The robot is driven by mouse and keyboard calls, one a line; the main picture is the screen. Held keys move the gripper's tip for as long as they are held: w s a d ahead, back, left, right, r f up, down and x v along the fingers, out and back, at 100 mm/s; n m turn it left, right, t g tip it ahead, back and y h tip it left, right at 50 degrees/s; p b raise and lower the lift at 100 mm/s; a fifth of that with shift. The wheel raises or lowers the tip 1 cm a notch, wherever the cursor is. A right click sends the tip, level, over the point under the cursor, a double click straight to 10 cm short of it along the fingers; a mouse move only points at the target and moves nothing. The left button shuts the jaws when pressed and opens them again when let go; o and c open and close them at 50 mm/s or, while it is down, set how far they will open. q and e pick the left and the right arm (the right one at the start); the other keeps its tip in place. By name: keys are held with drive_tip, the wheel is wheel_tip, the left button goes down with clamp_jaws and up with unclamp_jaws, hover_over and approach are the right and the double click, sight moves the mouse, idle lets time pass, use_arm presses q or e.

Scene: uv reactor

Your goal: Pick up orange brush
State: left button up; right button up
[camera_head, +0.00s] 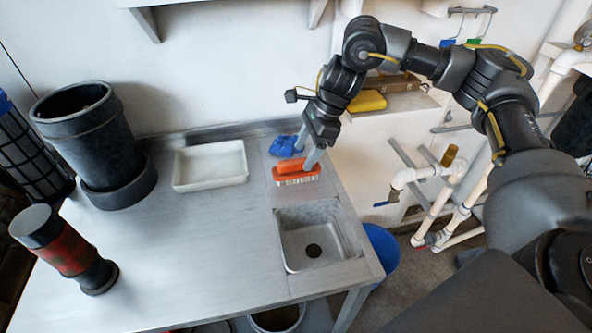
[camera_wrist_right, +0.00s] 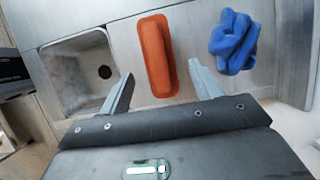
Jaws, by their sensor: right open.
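The orange brush (camera_head: 297,172) lies on the metal counter behind the sink, its pale bristles facing down. My right gripper (camera_head: 308,152) is just above it, with its fingers reaching down near the brush's far side. In the right wrist view the orange brush (camera_wrist_right: 157,56) lies ahead of and between the two open fingers of the right gripper (camera_wrist_right: 160,88). Nothing is held between the fingers. Part of the brush is hidden behind a finger in the head view. My left gripper is not in view.
A blue cloth (camera_head: 287,146) lies close beside the brush, also in the right wrist view (camera_wrist_right: 234,42). The sink (camera_head: 316,236) is in front. A white tray (camera_head: 210,165), a black pot (camera_head: 84,125) and a red-black cylinder (camera_head: 62,247) stand to the left.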

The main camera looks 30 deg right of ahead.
sight(301, 160)
drive_tip(key=shift+a+f, duration=0.15)
drive_tip(key=shift+f, duration=0.25)
drive_tip(key=x, duration=0.5)
drive_tip(key=shift+a, duration=0.1)
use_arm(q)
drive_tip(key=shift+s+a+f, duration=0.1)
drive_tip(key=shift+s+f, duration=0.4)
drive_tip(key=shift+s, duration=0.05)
use_arm(e)
drive_tip(key=c, duration=1.1)
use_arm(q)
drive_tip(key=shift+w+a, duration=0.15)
use_arm(e)
drive_tip(key=shift+r, duration=0.1)
